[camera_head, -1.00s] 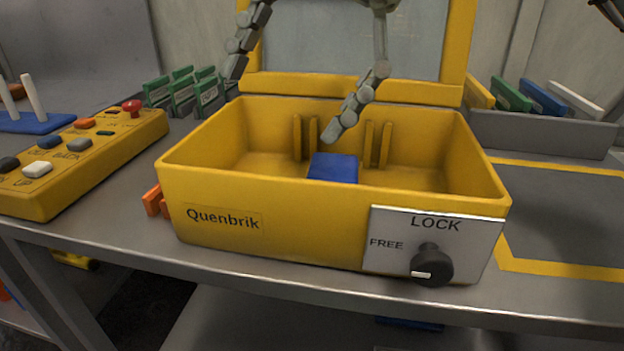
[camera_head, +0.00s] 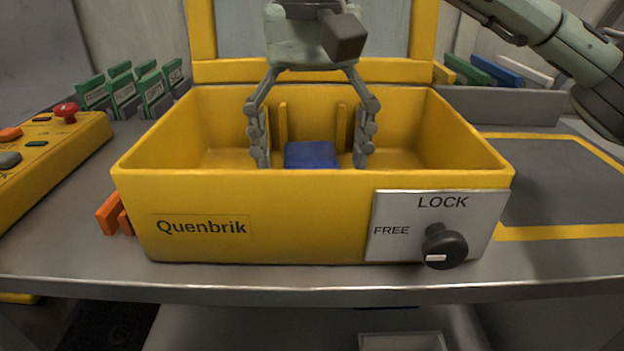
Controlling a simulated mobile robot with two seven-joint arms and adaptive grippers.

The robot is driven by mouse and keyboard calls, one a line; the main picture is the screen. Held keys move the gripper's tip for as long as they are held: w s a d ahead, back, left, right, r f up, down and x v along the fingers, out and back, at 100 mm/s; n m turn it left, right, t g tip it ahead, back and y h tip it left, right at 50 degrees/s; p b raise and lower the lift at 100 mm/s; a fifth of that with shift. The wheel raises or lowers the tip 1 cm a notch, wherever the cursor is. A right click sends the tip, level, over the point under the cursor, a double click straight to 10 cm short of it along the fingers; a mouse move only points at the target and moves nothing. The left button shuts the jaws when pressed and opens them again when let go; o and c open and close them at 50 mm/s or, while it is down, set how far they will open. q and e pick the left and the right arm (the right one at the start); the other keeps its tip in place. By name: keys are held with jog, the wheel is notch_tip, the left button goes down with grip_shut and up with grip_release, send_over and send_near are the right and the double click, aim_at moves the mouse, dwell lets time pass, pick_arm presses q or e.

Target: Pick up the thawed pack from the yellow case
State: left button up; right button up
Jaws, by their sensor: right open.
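The yellow case (camera_head: 205,215) stands on the grey bench with its lid raised behind it. A blue pack (camera_head: 312,155) is inside, near the middle between the dividers; its lower part is hidden by the case's front wall. My right gripper (camera_head: 311,160) is open and points down into the case. One finger is on each side of the pack, with a visible gap to it on both sides. The fingertips are partly hidden near the front wall. The knob (camera_head: 440,246) on the case's front plate has its white mark low on the left. My left gripper is not in view.
A yellow control box (camera_head: 60,150) with a red button stands at the left. Green-tabbed cards (camera_head: 125,92) stand behind it. An orange piece (camera_head: 112,213) lies by the case's left side. A grey bin (camera_head: 520,106) with coloured tabs is at the back right. The yellow-outlined area (camera_head: 550,185) is clear.

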jog(key=shift+f, duration=0.65)
jog(key=c, duration=1.5)
